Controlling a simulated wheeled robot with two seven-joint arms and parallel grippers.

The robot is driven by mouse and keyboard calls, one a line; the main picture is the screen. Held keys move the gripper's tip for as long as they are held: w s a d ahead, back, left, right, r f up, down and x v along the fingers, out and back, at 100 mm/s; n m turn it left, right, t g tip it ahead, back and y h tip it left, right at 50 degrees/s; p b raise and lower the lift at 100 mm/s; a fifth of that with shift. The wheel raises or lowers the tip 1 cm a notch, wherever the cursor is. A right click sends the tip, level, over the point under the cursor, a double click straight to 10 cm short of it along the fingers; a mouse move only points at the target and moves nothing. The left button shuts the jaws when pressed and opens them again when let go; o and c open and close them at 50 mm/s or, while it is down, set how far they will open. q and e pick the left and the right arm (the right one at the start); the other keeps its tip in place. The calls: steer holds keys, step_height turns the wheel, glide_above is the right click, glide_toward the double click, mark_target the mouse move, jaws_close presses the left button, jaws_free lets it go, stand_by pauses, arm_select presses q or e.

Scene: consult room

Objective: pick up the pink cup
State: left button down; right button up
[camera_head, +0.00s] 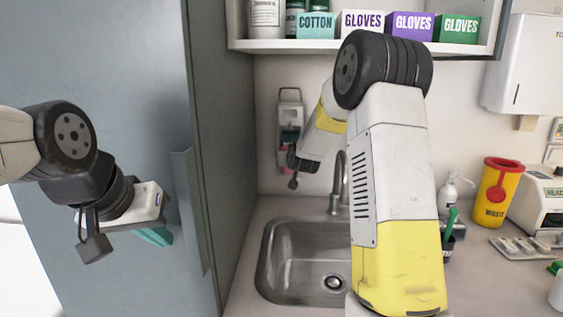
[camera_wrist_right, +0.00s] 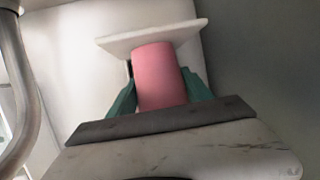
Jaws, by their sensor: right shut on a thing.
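The pink cup (camera_wrist_right: 159,75) shows in the right wrist view between the green fingers of my right gripper (camera_wrist_right: 160,92). The fingers are shut on its sides. A pale flat plate lies just beyond the cup's far end; I cannot tell whether they touch. In the head view my right arm reaches over the sink to the back wall, and its hand is mostly hidden there near the wall dispenser. My left gripper (camera_head: 156,236) hangs at the left before the grey cabinet. Its green fingers show only in part, so I cannot tell their opening.
A sink (camera_head: 300,262) with a tap (camera_head: 337,185) lies below my right arm. A shelf (camera_head: 300,45) with glove and cotton boxes is above. A yellow waste bin (camera_head: 497,192) and a pump bottle (camera_head: 449,190) stand on the right counter. A tall grey cabinet (camera_head: 130,70) borders the left.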

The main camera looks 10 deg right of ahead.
steer(key=shift+r, duration=0.2)
steer(key=shift+r, duration=1.45)
steer(key=shift+s+r, duration=0.2)
steer(key=shift+s, duration=0.05)
steer(key=s+d+r, duration=0.1)
steer(key=s, duration=1.4)
steer(key=shift+s+d+r, duration=0.15)
steer(key=shift+d, duration=0.1)
steer(key=shift+s, duration=0.15)
